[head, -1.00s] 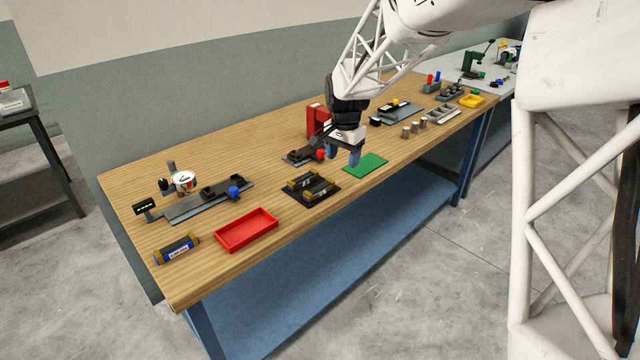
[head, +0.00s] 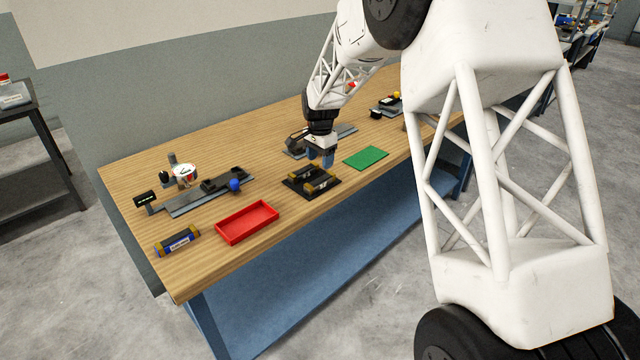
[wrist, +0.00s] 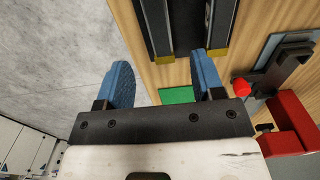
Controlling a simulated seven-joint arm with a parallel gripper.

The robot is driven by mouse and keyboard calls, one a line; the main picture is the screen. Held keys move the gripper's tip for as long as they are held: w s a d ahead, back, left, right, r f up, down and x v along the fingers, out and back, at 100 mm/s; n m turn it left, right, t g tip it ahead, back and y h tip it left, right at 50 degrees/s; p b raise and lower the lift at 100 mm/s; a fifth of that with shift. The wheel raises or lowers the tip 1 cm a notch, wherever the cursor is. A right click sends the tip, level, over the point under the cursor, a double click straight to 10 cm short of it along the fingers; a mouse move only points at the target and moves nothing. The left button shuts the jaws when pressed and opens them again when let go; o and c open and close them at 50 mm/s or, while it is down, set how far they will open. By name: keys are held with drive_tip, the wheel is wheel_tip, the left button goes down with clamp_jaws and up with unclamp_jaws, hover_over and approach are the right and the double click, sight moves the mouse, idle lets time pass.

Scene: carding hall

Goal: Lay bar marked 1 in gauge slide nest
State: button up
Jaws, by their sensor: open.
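Two dark bars with brass-coloured ends (head: 318,185) lie side by side in a black holder (head: 290,184) near the middle of the bench. Their pale marks are too small to read, so I cannot tell which is marked 1. My gripper (head: 320,156) is open and empty, just above and behind the holder. In the wrist view the two bars (wrist: 158,28) lie ahead of the blue fingers (wrist: 163,78), with nothing between the fingers. The gauge slide (head: 190,204) is at the left: a grey rail with black nest blocks (head: 222,181), a round dial (head: 186,174) and a blue knob (head: 234,185).
A green mat (head: 366,157) is right of the holder. In the wrist view a fixture with a red knob (wrist: 241,88) and a red block (wrist: 296,122) are close at the right.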

sight(320, 179)
drive_tip(key=shift+f, duration=1.25)
drive_tip(key=shift+f, duration=0.1)
drive_tip(key=shift+s+f, duration=0.1)
drive_tip(key=shift+f, duration=2.45)
clamp_jaws()
drive_tip(key=shift+r, duration=0.2)
